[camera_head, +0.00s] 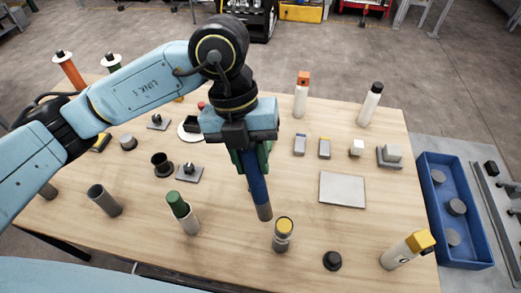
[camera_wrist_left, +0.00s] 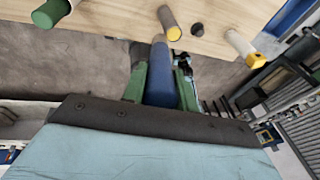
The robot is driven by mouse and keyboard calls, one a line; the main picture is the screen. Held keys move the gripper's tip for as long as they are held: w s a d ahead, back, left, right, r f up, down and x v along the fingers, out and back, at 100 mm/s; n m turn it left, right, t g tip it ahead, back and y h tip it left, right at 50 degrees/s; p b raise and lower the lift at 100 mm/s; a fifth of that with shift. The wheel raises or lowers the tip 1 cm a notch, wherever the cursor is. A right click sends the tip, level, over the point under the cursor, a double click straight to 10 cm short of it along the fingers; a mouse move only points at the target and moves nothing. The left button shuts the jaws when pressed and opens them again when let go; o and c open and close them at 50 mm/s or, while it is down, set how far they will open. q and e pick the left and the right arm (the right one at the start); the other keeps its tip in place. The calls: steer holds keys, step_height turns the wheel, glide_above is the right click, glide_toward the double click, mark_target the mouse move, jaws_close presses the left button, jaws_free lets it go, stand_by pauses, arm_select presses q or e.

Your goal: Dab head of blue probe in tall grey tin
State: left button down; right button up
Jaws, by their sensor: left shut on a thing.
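My left gripper (camera_head: 252,158) is shut on the blue probe (camera_head: 257,188), its green fingers on either side of the shaft. The probe points down, slightly tilted, and its grey head (camera_head: 264,212) is above the table, just up and left of a grey cylinder with a yellow top (camera_head: 283,232). The probe also shows between the fingers in the left wrist view (camera_wrist_left: 160,75). A tall grey open-topped tin (camera_head: 104,201) stands at the table's left front, well away from the probe. My right gripper is not in view.
On the wooden table (camera_head: 235,268), a green-topped white cylinder (camera_head: 184,213) stands left of the probe. A black knob (camera_head: 332,260) and a yellow-capped white cylinder (camera_head: 405,250) are at the right front. A dark cup (camera_head: 162,165) is farther back. A blue crate (camera_head: 480,255) stands right of the table.

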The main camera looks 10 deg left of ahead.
mark_target(260, 194)
arm_select(q)
steer(key=n, duration=0.2)
steer(key=s+d+r+n+t+h+p, duration=0.1)
steer(key=s+r+n, duration=0.1)
steer(key=n, duration=0.1)
steer(key=shift+d+r+n, duration=0.25)
steer(key=shift+n, duration=0.05)
steer(key=n, duration=0.2)
steer(key=t, duration=0.1)
steer(key=shift+s+d+r+n+h+p, duration=0.3)
steer(key=shift+d+r+n+p, duration=0.05)
steer(key=shift+r+n+p, duration=0.05)
steer(key=shift+f+b, duration=2.15)
steer(key=shift+f, duration=0.85)
steer(key=shift+f+b, duration=0.6)
steer(key=shift+f, duration=0.05)
steer(key=shift+r, duration=0.1)
steer(key=shift+r+p, duration=2.6)
steer(key=shift+r, duration=0.9)
steer(key=shift+f, duration=0.1)
